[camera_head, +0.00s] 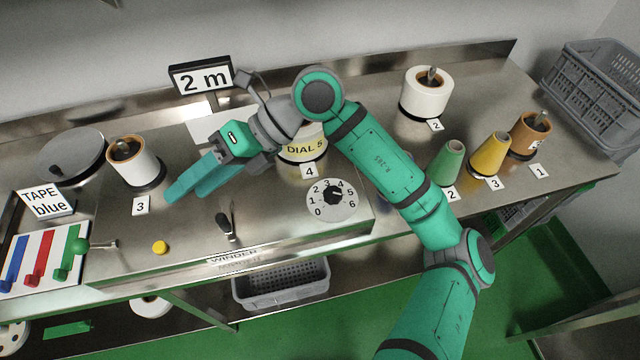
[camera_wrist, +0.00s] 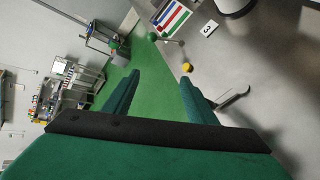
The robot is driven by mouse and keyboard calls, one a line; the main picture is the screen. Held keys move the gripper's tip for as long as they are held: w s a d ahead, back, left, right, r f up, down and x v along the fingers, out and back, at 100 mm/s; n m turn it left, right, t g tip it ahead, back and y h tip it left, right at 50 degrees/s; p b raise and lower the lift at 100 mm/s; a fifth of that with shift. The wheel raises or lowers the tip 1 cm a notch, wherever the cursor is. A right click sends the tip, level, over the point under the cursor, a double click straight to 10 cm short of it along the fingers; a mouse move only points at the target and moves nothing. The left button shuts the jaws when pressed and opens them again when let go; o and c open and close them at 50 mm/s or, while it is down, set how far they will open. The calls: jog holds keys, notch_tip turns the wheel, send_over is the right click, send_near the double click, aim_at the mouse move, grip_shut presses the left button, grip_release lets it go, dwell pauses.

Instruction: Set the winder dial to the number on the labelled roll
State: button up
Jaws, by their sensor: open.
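The winder dial (camera_head: 322,210) is a white disc on the steel winder top, numbered 0 to 6. Its black knob (camera_head: 333,195) sits in the middle; I cannot clearly tell which number it points at.
A black lever (camera_head: 226,227) and yellow button (camera_head: 160,247) are on the winder's front left. A white roll (camera_head: 136,167) stands behind my fingers. Another roll (camera_head: 428,92) and green (camera_head: 447,163) and yellow (camera_head: 490,153) cones stand right. My arm passes just right of the dial.

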jog(key=w+d+f+m+t+h, duration=0.1)
jog(key=w+d+f+t+h, duration=0.1)
jog(key=w+d+h, duration=0.3)
jog(key=w+d+f+m+t+h, duration=0.1)
jog(key=w+d+f, duration=0.15)
jog(key=d, duration=0.35)
jog(key=m+t+h, duration=0.2)
jog(key=h, duration=0.3)
send_near(332, 191)
notch_tip(332, 191, down, 8)
jog(key=shift+f, duration=0.1)
jog(key=c, duration=1.1)
